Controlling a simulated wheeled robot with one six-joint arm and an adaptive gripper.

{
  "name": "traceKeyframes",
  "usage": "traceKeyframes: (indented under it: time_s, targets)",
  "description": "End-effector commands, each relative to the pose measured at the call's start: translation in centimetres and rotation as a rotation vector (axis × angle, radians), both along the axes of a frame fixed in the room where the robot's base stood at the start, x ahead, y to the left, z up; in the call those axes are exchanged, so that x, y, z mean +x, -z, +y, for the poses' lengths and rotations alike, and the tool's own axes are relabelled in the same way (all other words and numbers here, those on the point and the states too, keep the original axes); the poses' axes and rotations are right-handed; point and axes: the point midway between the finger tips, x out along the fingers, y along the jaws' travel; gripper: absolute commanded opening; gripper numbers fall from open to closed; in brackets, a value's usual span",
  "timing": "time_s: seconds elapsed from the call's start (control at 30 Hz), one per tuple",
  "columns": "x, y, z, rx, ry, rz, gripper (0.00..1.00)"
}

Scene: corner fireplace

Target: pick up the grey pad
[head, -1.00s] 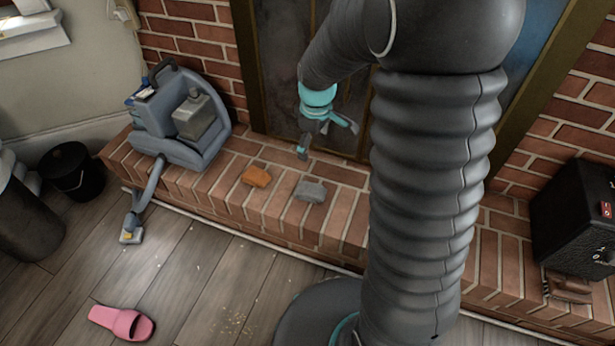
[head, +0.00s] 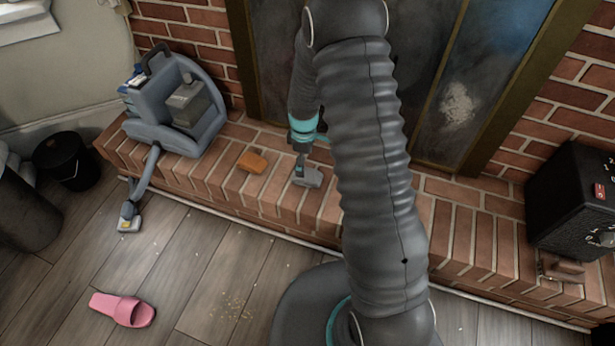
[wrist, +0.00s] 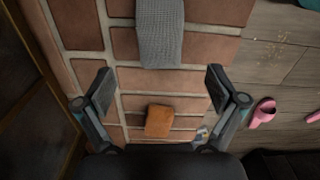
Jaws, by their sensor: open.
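The grey pad (head: 309,177) lies on the brick hearth, to the right of an orange-brown block. In the wrist view the pad (wrist: 160,34) is a textured grey strip at the top middle, ahead of the fingertips and roughly centred between them. My gripper (wrist: 158,83) is open and empty, its two fingers spread over the bricks. In the head view my gripper (head: 301,168) is just above the pad and hides part of it. Whether a finger touches the pad cannot be told.
The orange-brown block (head: 252,162) lies close to the pad; it also shows between my fingers in the wrist view (wrist: 159,121). A grey-blue cleaning machine (head: 180,110) stands at left on the hearth. A black box (head: 570,205) is at right. A pink slipper (head: 122,309) lies on the floor.

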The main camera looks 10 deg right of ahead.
Motion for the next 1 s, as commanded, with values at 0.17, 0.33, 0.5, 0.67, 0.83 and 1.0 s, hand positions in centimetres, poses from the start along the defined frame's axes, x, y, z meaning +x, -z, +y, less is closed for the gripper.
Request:
traceKeyframes:
  time_s: [0.17,0.33,0.5,0.67,0.83,1.0]
  targets:
    - [0.0,1.5,0.0,0.0,0.0,0.0,0.95]
    - [-0.1,2.7,0.2,0.0,0.0,0.002,0.95]
    - [0.0,5.1,0.5,0.0,0.0,0.002,0.95]
    - [0.0,6.5,0.5,0.0,0.0,0.001,0.95]
    - [0.1,6.8,0.5,0.0,0.0,-0.001,0.95]
    - [0.0,6.8,0.5,0.0,0.0,-0.001,0.8]
